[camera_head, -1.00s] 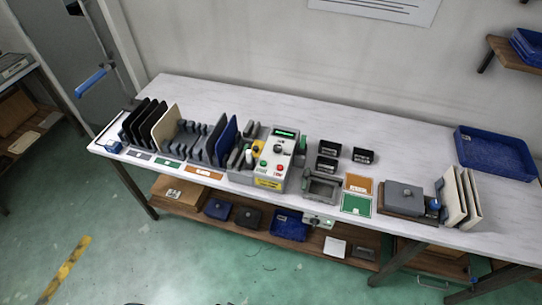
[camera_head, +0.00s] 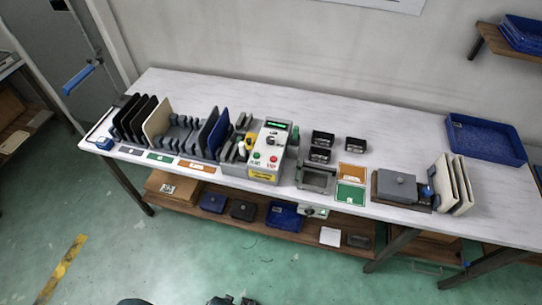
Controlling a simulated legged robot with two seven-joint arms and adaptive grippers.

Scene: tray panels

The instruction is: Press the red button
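The red button (camera_head: 273,159) is on the lower right of the sloped front face of a grey control box (camera_head: 281,140). The box stands near the front edge of the long table, a little left of its right half. A green button (camera_head: 257,156) is left of the red one, with a dark knob and a lit green display above. A yellow label is below the buttons. Nothing covers the red button. No gripper can be made out. Dark parts, probably mine, show cut off at the bottom edge, far from the box.
Upright panels in racks (camera_head: 158,122) stand left of the box. Small black bins (camera_head: 322,138), a grey frame (camera_head: 316,178) and a blue tray (camera_head: 486,138) are to its right. The table's lower shelf holds boxes. Green floor (camera_head: 200,250) before the table is clear.

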